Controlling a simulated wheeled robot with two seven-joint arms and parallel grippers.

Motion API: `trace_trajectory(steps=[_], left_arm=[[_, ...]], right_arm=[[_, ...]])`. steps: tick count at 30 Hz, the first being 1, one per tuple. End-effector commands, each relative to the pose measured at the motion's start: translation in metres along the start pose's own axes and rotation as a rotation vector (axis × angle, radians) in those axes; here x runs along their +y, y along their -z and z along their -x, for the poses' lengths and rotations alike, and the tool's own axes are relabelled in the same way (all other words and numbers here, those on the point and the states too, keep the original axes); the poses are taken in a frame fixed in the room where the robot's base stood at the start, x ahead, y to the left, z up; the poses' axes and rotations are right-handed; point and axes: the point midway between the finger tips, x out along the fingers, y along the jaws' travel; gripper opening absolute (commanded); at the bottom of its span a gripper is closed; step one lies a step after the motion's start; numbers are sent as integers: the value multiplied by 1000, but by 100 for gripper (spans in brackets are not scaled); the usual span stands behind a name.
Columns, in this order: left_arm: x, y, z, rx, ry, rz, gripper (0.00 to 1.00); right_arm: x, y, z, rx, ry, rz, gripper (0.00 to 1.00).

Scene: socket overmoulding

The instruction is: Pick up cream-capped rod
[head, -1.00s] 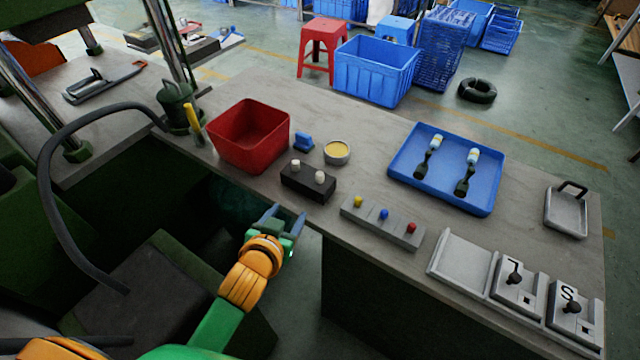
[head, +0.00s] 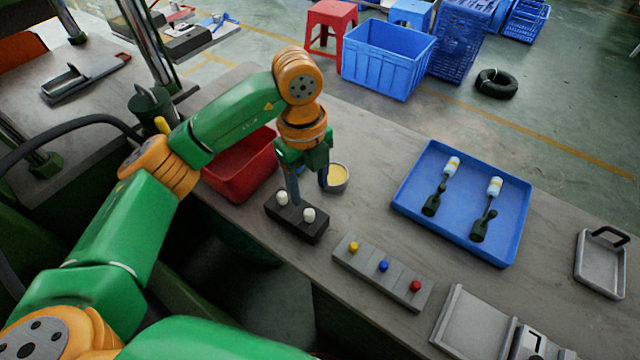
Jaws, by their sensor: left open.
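Two cream-capped rods stand upright in a black block near the table's front edge, one on the left (head: 282,197) and one on the right (head: 308,215). Only their rounded caps show above the black block (head: 287,215). My left gripper (head: 309,190) is open and points down over the back of the block. One finger is close behind the caps, the other reaches toward the round tin; I cannot tell if either touches anything. Nothing is between the fingers. My right gripper is out of view.
A red bin (head: 235,172) stands left, partly behind my arm. A tin with yellow contents (head: 337,176) is just behind the gripper. A grey button strip (head: 365,283) lies in front right. A blue tray (head: 500,248) holds two dark-and-white parts. Table between tin and tray is clear.

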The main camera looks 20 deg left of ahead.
Motion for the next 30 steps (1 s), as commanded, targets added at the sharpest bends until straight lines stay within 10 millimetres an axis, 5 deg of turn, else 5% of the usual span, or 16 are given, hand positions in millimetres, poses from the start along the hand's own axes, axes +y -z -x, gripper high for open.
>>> trace_trajectory(steps=[5,13,20,22,27,30], left_arm=[[6,-9,-11,-38,-29,35,62],[4,0,-61,-34,-26,30,62],[3,-1,-68,-35,-22,28,62],[3,-1,-68,-34,-22,28,51],[3,-1,-68,-34,-22,27,5],[3,-1,-68,-34,-22,27,0]], right_arm=[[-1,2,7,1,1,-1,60],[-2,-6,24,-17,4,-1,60],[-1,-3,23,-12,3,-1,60],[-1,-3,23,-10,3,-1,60],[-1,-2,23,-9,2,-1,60],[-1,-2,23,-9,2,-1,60]])
